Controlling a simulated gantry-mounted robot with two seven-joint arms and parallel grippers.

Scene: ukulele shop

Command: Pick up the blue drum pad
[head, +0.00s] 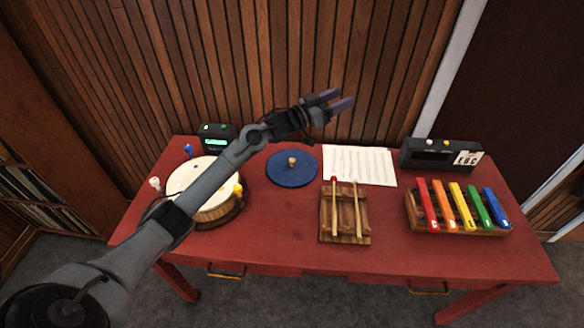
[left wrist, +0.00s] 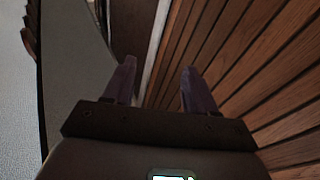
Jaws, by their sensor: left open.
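The blue drum pad (head: 292,167) is a flat round disc with a small wooden knob in its middle. It lies on the red table, left of the sheet of paper. My left gripper (head: 337,101) is open and empty. It is raised in the air, and in the head view it appears above and to the right of the pad. In the left wrist view its two fingers (left wrist: 155,88) stand apart with only the wood wall and a pale strip behind them. The pad does not show in the wrist view. My right gripper is not in view.
On the red table (head: 280,240) stand a drum (head: 205,185) partly behind my left arm, a small green-lit device (head: 217,138), a wooden rack with two mallets (head: 345,215), a sheet of music (head: 358,166), a dark box (head: 440,154) and a coloured xylophone (head: 458,209). The slatted wall is close behind.

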